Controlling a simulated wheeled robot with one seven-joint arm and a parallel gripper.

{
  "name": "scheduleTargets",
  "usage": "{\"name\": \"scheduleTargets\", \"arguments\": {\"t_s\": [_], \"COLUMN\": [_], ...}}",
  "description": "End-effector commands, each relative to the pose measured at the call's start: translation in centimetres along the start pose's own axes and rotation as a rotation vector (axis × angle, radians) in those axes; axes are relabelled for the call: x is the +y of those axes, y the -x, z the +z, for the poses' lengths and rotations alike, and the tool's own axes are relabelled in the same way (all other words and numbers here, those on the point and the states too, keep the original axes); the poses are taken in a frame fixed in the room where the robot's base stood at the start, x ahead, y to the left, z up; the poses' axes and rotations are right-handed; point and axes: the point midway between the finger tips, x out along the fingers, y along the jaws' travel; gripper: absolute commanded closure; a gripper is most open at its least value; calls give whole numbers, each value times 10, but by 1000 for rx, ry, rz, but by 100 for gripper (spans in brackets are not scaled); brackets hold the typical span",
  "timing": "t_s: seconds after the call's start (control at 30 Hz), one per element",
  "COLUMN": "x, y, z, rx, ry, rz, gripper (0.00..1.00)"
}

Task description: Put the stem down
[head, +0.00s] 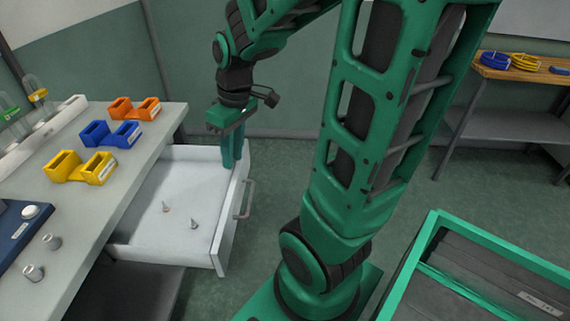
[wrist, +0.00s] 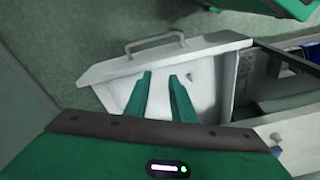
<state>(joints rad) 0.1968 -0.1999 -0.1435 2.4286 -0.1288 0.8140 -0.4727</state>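My gripper (head: 229,166) points down over the far right corner of the open white drawer (head: 150,232), beside its front panel. In the wrist view its two green fingers (wrist: 161,76) stand apart with nothing visible between them. Two small pieces lie on the drawer floor: one with a brownish tint (head: 166,208) and a grey one (head: 194,224). They are too small to tell whether either is the stem. I cannot tell whether the fingertips touch the drawer.
Orange (head: 134,108), blue (head: 110,134) and yellow (head: 80,168) holders stand on the bench above the drawer. The drawer handle (head: 245,200) juts out to the right. A green-rimmed bin (head: 430,235) is at the lower right.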

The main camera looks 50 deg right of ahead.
Motion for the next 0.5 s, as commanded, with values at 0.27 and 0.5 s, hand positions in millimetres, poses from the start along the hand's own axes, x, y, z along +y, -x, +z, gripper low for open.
{"name": "scheduleTargets", "arguments": {"t_s": [0.27, 0.5], "x": [6, 2], "y": [34, 39], "z": [115, 152], "rx": [-80, -107], "ry": [-579, -784], "rz": [74, 89], "gripper": [77, 77]}}
